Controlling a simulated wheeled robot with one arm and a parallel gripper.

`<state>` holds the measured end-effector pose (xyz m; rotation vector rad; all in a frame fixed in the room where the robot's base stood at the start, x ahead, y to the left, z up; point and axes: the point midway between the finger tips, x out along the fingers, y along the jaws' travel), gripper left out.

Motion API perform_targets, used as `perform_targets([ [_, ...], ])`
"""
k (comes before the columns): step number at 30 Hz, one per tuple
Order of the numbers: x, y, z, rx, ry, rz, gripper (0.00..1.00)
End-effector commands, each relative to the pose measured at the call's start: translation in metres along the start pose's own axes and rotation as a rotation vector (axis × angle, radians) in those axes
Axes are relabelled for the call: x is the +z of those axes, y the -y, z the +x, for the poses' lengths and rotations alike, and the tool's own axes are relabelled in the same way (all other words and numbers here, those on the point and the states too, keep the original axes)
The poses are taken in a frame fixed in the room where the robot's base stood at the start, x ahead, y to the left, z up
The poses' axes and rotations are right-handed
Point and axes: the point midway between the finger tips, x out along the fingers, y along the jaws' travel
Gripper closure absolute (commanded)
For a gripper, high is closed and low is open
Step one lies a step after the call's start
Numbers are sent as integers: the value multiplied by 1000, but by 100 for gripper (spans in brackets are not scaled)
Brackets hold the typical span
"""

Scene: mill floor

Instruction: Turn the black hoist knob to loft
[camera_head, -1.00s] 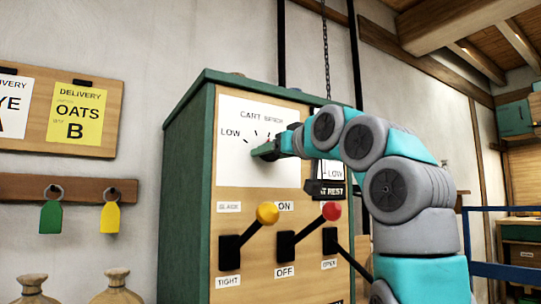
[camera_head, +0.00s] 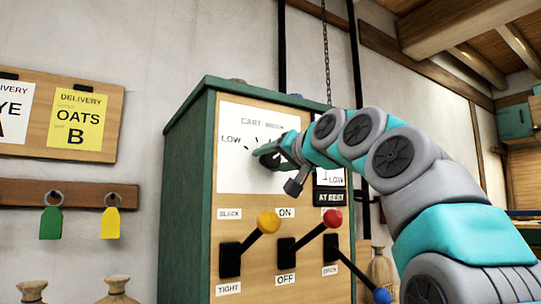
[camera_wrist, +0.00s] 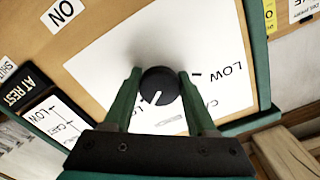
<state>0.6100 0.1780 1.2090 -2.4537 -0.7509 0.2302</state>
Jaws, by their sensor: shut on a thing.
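The black knob (camera_wrist: 165,79) with a white pointer line sits on a white dial plate (camera_wrist: 115,55) in the wrist view. Its pointer aims down and slightly left there, away from the LOW mark at right. My gripper (camera_wrist: 158,86) has its green fingers on either side of the knob, shut on it. In the head view my gripper (camera_head: 268,157) is at the dial plate (camera_head: 232,170) and mostly hides the knob. The dial heading starts with CART; no word "loft" is readable.
Below the dial are levers with yellow (camera_head: 268,222), red (camera_head: 332,218) and blue (camera_head: 382,296) ends. An AT REST sign (camera_head: 331,198) sits right of the dial. Key tags hang on a wall rack (camera_head: 85,194) at left.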

Motion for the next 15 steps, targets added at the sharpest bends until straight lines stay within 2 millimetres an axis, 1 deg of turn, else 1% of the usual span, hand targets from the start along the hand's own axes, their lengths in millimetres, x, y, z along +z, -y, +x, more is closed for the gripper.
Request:
perform_targets([
  [1,-4,3,-1,-3,-4,19,98],
  [7,-3,2,-1,-2,-3,77,98],
  [15,-2,2,-2,-2,-6,105,99],
])
